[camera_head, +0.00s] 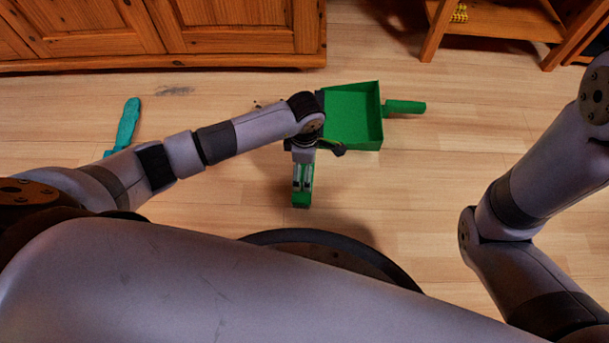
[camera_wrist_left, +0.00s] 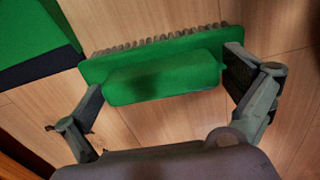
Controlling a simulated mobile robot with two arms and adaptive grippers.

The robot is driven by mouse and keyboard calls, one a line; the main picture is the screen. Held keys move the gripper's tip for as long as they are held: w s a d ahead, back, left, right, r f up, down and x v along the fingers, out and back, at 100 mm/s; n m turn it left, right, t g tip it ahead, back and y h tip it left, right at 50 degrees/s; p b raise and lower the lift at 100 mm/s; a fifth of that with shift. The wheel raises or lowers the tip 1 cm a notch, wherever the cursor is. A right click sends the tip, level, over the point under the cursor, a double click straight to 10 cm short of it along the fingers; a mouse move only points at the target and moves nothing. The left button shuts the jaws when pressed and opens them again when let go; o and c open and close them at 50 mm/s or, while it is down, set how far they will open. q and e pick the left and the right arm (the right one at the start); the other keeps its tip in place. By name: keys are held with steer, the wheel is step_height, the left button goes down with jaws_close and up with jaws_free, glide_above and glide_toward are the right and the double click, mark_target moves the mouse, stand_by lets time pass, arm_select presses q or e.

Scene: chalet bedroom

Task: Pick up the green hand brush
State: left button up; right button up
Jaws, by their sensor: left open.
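The green hand brush (camera_head: 301,201) lies on the wooden floor, mostly hidden under my left gripper (camera_head: 303,182) in the head view. In the left wrist view the brush (camera_wrist_left: 165,83) shows its green body and a row of grey-brown bristles along the far side. My left gripper (camera_wrist_left: 166,82) is open, with one finger near the left end of the brush and the other at its right end. I cannot tell whether either finger touches it. My right arm shows at the right of the head view, but its gripper is out of frame.
A green dustpan (camera_head: 352,118) lies just beyond the brush, its handle pointing right. A teal object (camera_head: 128,124) lies on the floor at left, partly behind my left arm. A wooden cabinet (camera_head: 190,35) stands at the back left and a wooden shelf (camera_head: 490,22) at the back right.

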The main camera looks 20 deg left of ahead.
arm_select(q)
steer(key=shift+c, duration=0.4)
steer(key=c, duration=0.9)
steer(key=shift+r, duration=0.1)
